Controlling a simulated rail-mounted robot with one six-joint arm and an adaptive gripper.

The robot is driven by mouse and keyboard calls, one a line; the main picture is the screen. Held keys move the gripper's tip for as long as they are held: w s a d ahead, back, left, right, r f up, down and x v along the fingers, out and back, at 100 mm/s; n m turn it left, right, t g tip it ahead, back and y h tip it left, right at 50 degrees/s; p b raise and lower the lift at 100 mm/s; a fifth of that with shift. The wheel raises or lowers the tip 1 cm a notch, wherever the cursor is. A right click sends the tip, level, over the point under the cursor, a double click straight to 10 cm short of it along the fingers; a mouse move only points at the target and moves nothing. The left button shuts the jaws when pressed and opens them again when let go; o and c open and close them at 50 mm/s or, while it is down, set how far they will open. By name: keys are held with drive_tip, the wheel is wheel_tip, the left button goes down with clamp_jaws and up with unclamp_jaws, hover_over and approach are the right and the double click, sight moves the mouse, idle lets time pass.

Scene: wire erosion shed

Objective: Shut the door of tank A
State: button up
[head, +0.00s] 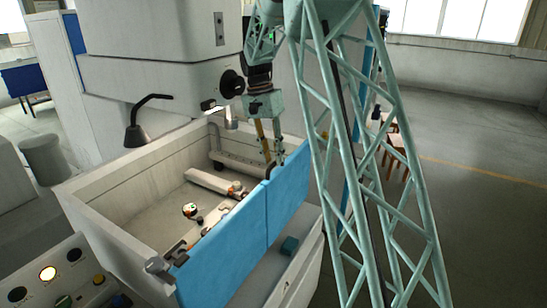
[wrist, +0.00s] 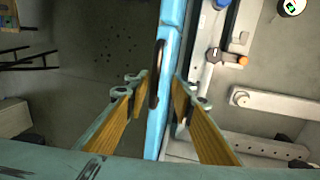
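The tank (head: 130,180) is a pale open box. Blue door panels (head: 225,245) stand upright along its front side, with a seam between two sections. A dark curved handle (wrist: 156,75) is on the blue door (wrist: 172,35) in the wrist view. My gripper (head: 271,163) points down over the door's top edge near the right section. In the wrist view my gripper (wrist: 160,92) is open, its fingers on both sides of the blue panel with the handle between them. I cannot tell whether either finger touches, nor whether the door is fully shut. No tank letter is readable.
Pale clamping bars (head: 212,184) and small fixtures lie inside the tank. A machine head (head: 160,85) with a dark knob overhangs it. A control panel (head: 60,275) with buttons is at the lower left. Floor at right is open.

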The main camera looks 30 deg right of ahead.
drive_tip(key=shift+r, duration=0.15)
drive_tip(key=shift+r, duration=0.2)
wheel_tip(320, 180, up, 11)
drive_tip(key=w+a, duration=0.1)
drive_tip(key=shift+w, duration=0.4)
drive_tip(key=shift+r, duration=0.1)
idle(0.3)
idle(0.4)
